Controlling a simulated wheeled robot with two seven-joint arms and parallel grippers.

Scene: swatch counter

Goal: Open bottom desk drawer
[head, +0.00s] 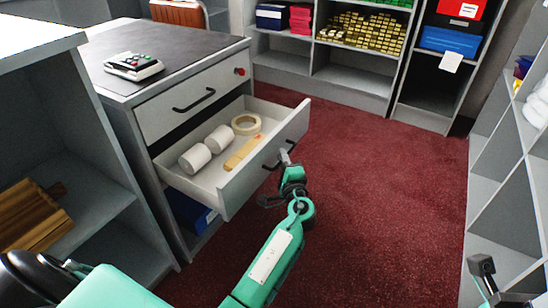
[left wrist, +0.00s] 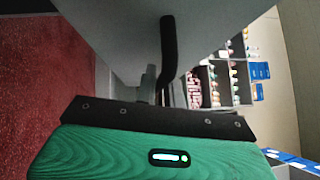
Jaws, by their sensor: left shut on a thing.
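The desk's lower drawer (head: 236,186) is pulled well out, below a closed upper drawer (head: 186,102). Its dark bar handle (head: 271,165) is on the front panel. My left gripper (head: 287,160) is at this handle and shut on it. In the left wrist view the black handle (left wrist: 168,45) runs down between the fingers, close to the grey drawer front (left wrist: 110,40). A dark grey part at the lower right edge looks like my right gripper (head: 490,278); its fingers are not clear.
A card terminal (head: 134,66) sits on the desk top. Shelves stand at left, back and right. The red carpet (head: 390,190) is clear.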

